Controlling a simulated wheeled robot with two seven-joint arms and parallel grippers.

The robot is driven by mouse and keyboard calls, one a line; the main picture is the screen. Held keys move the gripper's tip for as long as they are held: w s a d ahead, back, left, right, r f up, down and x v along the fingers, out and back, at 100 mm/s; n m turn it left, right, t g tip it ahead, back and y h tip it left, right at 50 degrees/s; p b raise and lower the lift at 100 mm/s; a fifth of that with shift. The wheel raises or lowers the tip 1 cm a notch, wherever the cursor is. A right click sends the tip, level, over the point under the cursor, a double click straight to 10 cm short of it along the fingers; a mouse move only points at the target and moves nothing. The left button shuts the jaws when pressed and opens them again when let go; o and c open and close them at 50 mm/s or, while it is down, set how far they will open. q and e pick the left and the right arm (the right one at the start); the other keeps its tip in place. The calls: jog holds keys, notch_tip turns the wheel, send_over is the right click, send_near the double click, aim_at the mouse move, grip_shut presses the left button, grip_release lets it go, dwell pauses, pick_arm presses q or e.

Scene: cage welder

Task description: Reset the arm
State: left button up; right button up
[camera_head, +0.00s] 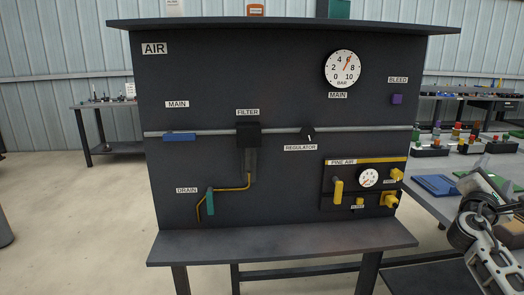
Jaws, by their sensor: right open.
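My right arm comes in at the lower right edge, with its dark round joint and pale links in front of the side table. My left arm and gripper are not in view.
The panel carries a blue main handle (180,137), a teal drain handle (210,201), a main gauge (342,69) and yellow pine air fittings (338,190). Its shelf (285,242) is bare. A side table at right holds a blue piece (436,185).

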jog(key=s+d+r+m+g+h, duration=0.1)
jog(key=s+d+r+g+h, duration=0.2)
jog(key=d, duration=0.4)
jog(key=w+a+f+m+t+y, duration=0.6)
jog(key=w+a+f+m+y, duration=0.3)
jog(key=m+y, duration=0.45)
jog(key=s+a+f+n+g+y, duration=0.1)
jog(key=s+a+f+y, duration=0.1)
jog(key=s+a+f, duration=0.45)
jog(key=s+a+f+g+y, duration=0.1)
jog(key=s+a+f+y, duration=0.15)
jog(key=a+f, duration=0.65)
jog(key=s+a+f+n+g+y, duration=0.1)
jog(key=s+a+f+y, duration=0.1)
jog(key=s+a+f, duration=0.45)
jog(key=s+a+f+m+g+y, duration=0.1)
jog(key=s+a+f, duration=0.2)
jog(key=s+a, duration=0.4)
jog(key=s+a+f+m+g+y, duration=0.1)
jog(key=s+a+f+y, duration=0.1)
jog(key=s+a, duration=0.5)
jog(key=s+f, duration=0.1)
jog(key=s, duration=0.4)
jog(key=shift+a+f+g, duration=0.4)
